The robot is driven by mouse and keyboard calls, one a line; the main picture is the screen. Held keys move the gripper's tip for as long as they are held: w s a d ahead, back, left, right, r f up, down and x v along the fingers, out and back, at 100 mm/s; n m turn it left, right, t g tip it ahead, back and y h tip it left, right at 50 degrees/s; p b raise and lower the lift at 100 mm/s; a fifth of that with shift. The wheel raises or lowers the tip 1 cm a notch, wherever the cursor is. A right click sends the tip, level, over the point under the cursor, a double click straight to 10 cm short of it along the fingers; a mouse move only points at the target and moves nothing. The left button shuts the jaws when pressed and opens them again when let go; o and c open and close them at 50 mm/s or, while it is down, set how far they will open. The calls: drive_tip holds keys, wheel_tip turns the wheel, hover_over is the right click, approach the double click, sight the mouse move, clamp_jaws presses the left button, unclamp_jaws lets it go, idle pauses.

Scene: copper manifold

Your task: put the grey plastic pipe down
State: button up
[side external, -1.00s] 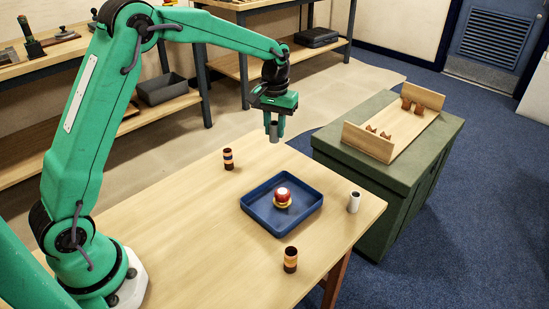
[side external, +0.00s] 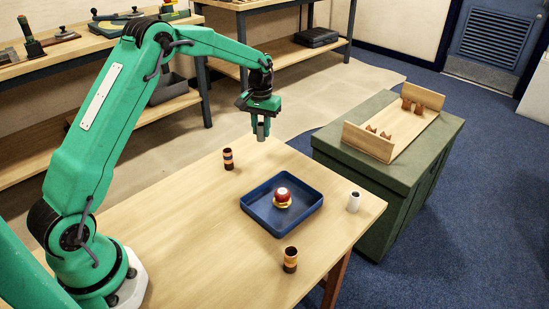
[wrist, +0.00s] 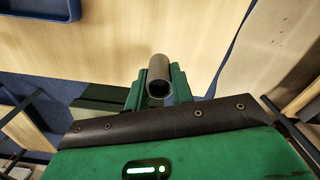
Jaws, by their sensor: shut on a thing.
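My gripper (side external: 261,122) is shut on the grey plastic pipe (side external: 261,131) and holds it upright in the air near the far edge of the wooden table. In the wrist view the grey pipe (wrist: 158,72) sits between my two green fingers (wrist: 158,92), its open end towards the camera. A gap shows between the pipe and the tabletop (side external: 190,215).
A blue tray (side external: 262,221) holds a red and gold piece (side external: 283,196). Dark-banded copper-coloured cylinders stand behind it (side external: 228,159) and in front (side external: 290,259). A white cylinder (side external: 353,202) stands at right. A wooden rack (side external: 405,135) is on the green cabinet (side external: 385,190). The table's left part is clear.

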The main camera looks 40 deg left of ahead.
drive_tip(key=shift+w+a+f, duration=0.2)
drive_tip(key=shift+a+f, duration=0.15)
drive_tip(key=shift+a, duration=0.25)
drive_tip(key=shift+w+a+f, duration=0.15)
drive_tip(key=shift+a+f, duration=0.2)
drive_tip(key=shift+a, duration=0.2)
drive_tip(key=shift+f, duration=2)
drive_tip(key=shift+f, duration=0.15)
drive_tip(key=o, duration=1)
drive_tip(key=shift+c, duration=0.2)
wheel_tip(320, 180, up, 12)
drive_tip(key=shift+r, duration=0.2)
